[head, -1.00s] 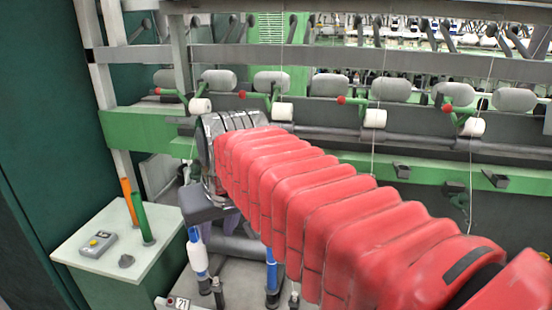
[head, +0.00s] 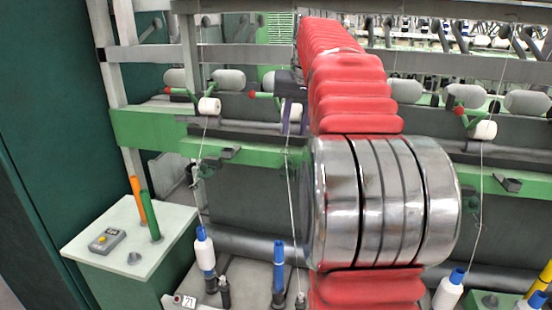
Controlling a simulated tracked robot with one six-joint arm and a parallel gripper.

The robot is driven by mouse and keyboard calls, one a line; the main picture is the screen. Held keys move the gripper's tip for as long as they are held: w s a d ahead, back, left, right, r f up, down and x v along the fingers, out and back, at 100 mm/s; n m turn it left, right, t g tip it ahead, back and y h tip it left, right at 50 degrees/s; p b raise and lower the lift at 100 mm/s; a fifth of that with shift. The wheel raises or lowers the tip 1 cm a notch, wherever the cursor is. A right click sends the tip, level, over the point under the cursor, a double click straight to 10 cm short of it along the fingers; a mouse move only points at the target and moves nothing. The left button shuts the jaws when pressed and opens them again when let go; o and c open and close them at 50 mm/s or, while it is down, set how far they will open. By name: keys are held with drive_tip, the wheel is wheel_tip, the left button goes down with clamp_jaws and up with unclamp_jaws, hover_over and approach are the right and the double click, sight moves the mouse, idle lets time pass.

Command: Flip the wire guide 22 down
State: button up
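A dark wire guide bracket (head: 230,153) sits on the green rail left of my arm, and a similar one (head: 507,183) sits on the rail at right. Neither carries a readable number, so I cannot tell which is wire guide 22; the stretch of rail between them is partly hidden by my arm. A label reading 21 (head: 185,301) shows at the bottom left. My gripper (head: 292,118), dark with purple parts, is beyond the left side of my red arm, above the rail and apart from both brackets. Its fingers are too small and covered to read.
A white-topped green cabinet (head: 118,240) with an orange and a green tube stands at left. A white bobbin with a blue top (head: 204,250) and a blue tube (head: 278,268) stand below the rail. Thin threads (head: 290,180) hang from white rollers (head: 209,106).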

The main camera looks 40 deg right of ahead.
sight(289, 160)
drive_tip(key=shift+d, duration=0.4)
drive_tip(key=x, duration=1.3)
drive_tip(key=shift+w+d+f, duration=0.1)
drive_tip(key=shift+w+f, duration=0.1)
drive_tip(key=shift+f, duration=0.1)
drive_tip(key=shift+c, duration=0.2)
clamp_jaws()
